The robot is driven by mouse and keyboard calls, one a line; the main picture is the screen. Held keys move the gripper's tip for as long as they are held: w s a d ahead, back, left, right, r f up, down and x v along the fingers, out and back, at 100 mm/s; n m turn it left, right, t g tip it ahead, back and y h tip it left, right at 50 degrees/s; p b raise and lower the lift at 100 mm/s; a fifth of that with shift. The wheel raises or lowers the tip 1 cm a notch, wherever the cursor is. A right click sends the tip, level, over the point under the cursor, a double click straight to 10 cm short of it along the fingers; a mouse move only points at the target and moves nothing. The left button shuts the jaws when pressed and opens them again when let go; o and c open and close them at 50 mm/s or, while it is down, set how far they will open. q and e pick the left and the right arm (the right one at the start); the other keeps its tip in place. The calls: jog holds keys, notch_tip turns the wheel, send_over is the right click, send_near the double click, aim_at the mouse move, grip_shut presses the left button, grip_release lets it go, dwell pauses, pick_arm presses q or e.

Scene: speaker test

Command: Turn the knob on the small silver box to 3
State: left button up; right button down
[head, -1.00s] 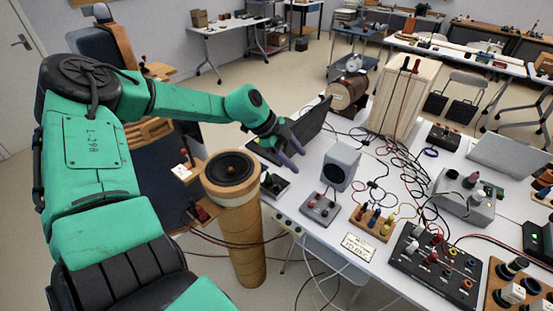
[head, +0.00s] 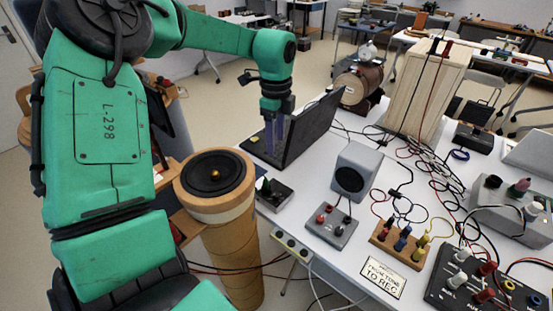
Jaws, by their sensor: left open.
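A small silver-grey box (head: 275,195) with a dark upright knob (head: 266,186) sits at the table's near left edge, beside the speaker-topped column. Its scale marks are too small to read. My left gripper (head: 274,136) points down with its two bluish fingers apart and empty. In the picture it is above the box, in front of the open laptop (head: 310,128). It is apart from the knob. My right gripper is not in view.
A speaker-topped wooden column (head: 216,180) stands left of the box. A grey speaker cube (head: 353,170), a grey box with red terminals (head: 332,226) and a wooden terminal block (head: 400,238) stand to the right. Cables tangle across the table's middle.

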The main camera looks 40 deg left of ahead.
pick_arm(q)
jog(key=b, duration=0.6)
send_over(276, 194)
notch_tip(276, 194, down, 9)
notch_tip(276, 194, down, 14)
jog(key=shift+p, duration=0.8)
grip_shut()
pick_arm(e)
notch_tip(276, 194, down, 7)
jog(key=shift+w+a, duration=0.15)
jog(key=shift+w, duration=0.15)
